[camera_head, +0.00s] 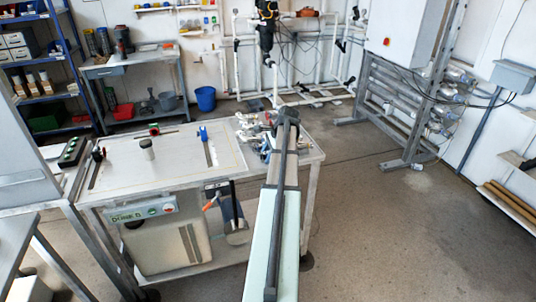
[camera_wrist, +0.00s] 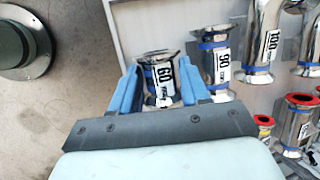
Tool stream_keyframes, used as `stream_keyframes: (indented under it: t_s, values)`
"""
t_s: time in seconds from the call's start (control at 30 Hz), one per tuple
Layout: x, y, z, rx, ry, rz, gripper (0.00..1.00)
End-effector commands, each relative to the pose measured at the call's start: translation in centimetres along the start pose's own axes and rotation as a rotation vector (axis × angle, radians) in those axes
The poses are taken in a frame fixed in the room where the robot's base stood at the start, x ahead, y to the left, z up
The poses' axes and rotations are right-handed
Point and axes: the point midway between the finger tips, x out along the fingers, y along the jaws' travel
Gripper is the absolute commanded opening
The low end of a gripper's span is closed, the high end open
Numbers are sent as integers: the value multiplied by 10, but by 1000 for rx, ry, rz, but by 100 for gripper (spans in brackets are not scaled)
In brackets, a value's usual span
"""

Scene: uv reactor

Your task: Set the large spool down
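A shiny metal spool with flanged ends and a white label reading "60" (camera_wrist: 162,76) lies between the blue fingers of my gripper (camera_wrist: 158,84) in the wrist view. The fingers flank it closely on both sides, and I see no clear gap; I take it as held. In the head view my arm reaches over the right end of the workbench (camera_head: 180,165), and the arm hides the fingers and this spool.
Right of the gripper are a spool labelled "90" (camera_wrist: 217,66), a bent pipe piece labelled "100" (camera_wrist: 266,40) and a red-rimmed fitting (camera_wrist: 296,122). The bench's left and middle top is mostly clear, apart from a blue clamp (camera_head: 204,136) and small fixtures.

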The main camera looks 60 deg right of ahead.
Motion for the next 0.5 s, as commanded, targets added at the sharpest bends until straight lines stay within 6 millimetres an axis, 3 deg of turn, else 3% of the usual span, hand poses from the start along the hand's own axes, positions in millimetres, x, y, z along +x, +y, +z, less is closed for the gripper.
stream_keyframes:
  t_s: [0.13, 0.5]
  values:
    - [0, 0, 0, 0, 0, 0, 58]
    - [-8, -1, 1, 0, 0, 0, 58]
